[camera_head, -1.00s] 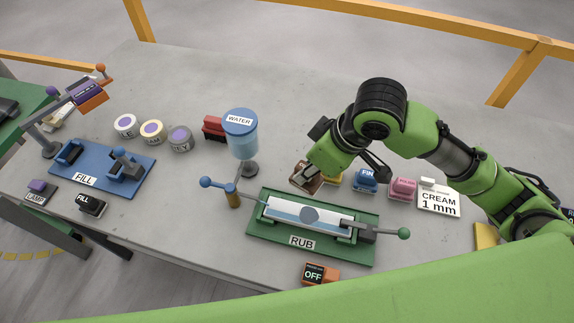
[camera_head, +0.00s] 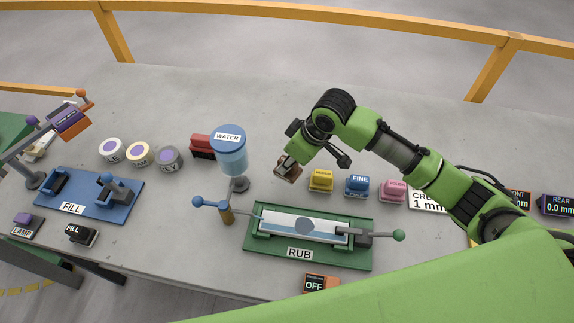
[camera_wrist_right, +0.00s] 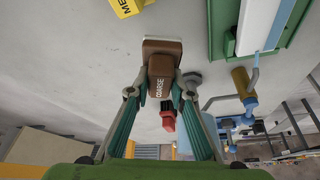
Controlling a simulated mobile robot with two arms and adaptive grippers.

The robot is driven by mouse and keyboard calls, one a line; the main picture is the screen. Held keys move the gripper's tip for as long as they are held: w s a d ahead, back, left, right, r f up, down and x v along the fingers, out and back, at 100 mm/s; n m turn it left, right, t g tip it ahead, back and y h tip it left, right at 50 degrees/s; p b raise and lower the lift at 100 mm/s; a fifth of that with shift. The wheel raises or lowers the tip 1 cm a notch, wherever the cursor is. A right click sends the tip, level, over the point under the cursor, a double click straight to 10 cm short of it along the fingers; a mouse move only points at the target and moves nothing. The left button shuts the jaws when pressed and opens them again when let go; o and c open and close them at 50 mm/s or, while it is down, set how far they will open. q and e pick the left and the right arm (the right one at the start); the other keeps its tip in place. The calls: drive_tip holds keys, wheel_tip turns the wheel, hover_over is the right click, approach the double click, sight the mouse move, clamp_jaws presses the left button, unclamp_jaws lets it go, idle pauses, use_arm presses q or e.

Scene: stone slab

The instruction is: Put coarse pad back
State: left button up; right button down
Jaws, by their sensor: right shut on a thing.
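The brown coarse pad (camera_head: 289,166), labelled COARSE in the wrist view (camera_wrist_right: 160,69), is between the fingers of my right gripper (camera_head: 288,158). The gripper (camera_wrist_right: 161,92) is shut on the pad's brown handle, and the pad's pale underside edge shows. The pad is left of the yellow medium pad (camera_head: 320,180), apart from it. I cannot tell whether it touches the slab. The blue FINE pad (camera_head: 357,186) and a pink pad (camera_head: 393,190) continue the row to the right. My left gripper is not in view.
The green RUB fixture (camera_head: 258,245), holding a pale workpiece (camera_head: 280,224), lies in front of the pads. The blue WATER bottle (camera_head: 231,157) and red brush (camera_head: 201,145) are to the left. The grey slab behind the pads is clear.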

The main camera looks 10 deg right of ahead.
drive_tip(key=shift+w+f, duration=0.4)
wheel_tip(320, 180, down, 3)
drive_tip(key=shift+w+r+p, duration=0.1)
drive_tip(key=shift+w+p, duration=0.05)
drive_tip(key=shift+p, duration=0.7)
drive_tip(key=shift+f, duration=0.35)
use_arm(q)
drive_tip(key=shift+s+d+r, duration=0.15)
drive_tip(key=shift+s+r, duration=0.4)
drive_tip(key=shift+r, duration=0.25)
use_arm(e)
drive_tip(key=shift+f, duration=0.15)
drive_tip(key=c, duration=1.8)
unclamp_jaws()
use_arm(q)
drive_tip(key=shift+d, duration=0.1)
